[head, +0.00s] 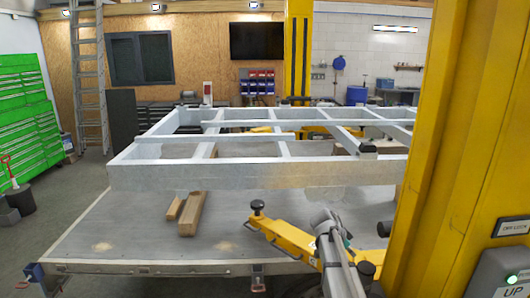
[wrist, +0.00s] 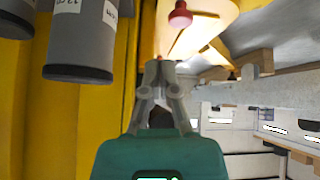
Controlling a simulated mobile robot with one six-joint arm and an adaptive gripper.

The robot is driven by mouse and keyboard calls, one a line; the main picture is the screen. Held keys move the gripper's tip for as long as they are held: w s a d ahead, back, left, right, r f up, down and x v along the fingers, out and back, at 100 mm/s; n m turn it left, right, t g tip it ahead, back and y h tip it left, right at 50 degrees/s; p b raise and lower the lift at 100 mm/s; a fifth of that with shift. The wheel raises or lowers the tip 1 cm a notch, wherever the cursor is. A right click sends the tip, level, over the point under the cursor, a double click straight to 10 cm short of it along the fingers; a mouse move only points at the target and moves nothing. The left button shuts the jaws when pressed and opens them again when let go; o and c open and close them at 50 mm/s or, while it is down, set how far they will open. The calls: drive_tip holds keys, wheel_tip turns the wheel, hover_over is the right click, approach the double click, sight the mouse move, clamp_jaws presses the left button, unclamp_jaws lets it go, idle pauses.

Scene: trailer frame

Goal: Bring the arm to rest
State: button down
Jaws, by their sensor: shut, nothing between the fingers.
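My gripper (wrist: 160,68) shows in the wrist view with its grey fingertips together at the front of its teal body. Nothing shows between them. A yellow surface lies to its left, and a red knob (wrist: 180,15) is beyond the tips, slightly right. I cannot tell whether the fingers touch anything. In the head view I cannot clearly make out the gripper. The pale grey trailer frame (head: 250,176) lies level above the grey platform (head: 110,225) there.
A yellow post (head: 440,150) fills much of the right side. A yellow lift arm (head: 290,238) with a black pad reaches under the frame. Wooden blocks (head: 192,213) lie on the platform. The left floor is mostly clear.

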drive_tip(key=s+a+f+n+y+b, duration=0.1)
drive_tip(key=s+a+f+n+y, duration=0.2)
drive_tip(key=s+a+n, duration=0.4)
drive_tip(key=s+a+f+n+y+b, duration=0.1)
drive_tip(key=s+a+f+n+y, duration=0.2)
drive_tip(key=s+a+n, duration=0.5)
drive_tip(key=s+y, duration=0.1)
drive_tip(key=s, duration=0.5)
drive_tip(key=shift+s+f+n+g+y, duration=0.15)
drive_tip(key=shift+s+n+g+y, duration=0.15)
drive_tip(key=shift+y, duration=0.1)
drive_tip(key=shift+s, duration=0.1)
